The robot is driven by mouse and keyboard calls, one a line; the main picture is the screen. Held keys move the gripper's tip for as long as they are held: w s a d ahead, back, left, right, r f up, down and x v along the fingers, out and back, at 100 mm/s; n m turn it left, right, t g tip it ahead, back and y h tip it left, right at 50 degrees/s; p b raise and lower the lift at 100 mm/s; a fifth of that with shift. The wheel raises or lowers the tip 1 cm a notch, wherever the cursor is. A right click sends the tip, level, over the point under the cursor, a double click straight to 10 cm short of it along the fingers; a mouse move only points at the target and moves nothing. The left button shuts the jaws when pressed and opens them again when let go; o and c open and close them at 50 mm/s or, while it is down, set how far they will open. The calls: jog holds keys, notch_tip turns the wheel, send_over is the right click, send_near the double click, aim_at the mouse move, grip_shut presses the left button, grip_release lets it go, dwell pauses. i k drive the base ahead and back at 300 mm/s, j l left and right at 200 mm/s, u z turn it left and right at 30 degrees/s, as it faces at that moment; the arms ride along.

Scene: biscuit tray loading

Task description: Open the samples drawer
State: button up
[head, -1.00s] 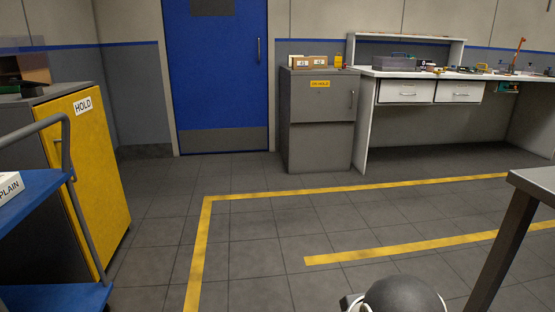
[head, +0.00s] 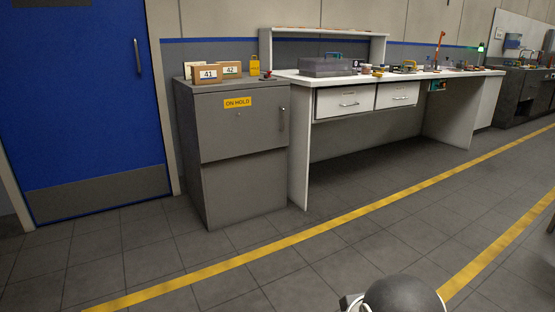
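Two white drawers with bar handles sit under the white workbench top (head: 480,72), in the head view. The left drawer (head: 335,101) and the right drawer (head: 392,95) both look shut. I see no readable label telling which one is the samples drawer. A grey cabinet (head: 243,180) with a yellow ON HOLD label stands left of the bench, its door shut. A rounded grey part of my own body shows at the bottom edge. My gripper's fingers are not in view.
Boxes marked 41 (head: 207,75) and 42 (head: 231,68) stand on the cabinet. A grey case (head: 325,67) and small items lie on the bench. A blue door (head: 85,110) is at left. The floor before the bench is clear, with yellow lines (head: 330,224).

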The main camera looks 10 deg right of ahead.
aim_at(331, 102)
jog(key=i+l+z, duration=0.2)
jog(key=i+z, duration=0.15)
jog(key=i, duration=0.25)
jog(key=i+z, duration=0.4)
jog(key=i, duration=0.15)
jog(key=i+j+z, duration=0.1)
jog(key=i+z, duration=0.25)
jog(key=i, duration=0.25)
jog(key=i+l+u, duration=0.2)
jog(key=i+u, duration=0.25)
jog(key=i+l+u, duration=0.45)
jog(key=i, duration=0.2)
jog(key=i+l+u, duration=0.45)
jog(key=l, duration=0.15)
jog(key=i+l+u, duration=0.3)
jog(key=l+u, duration=0.15)
jog(key=l, duration=0.25)
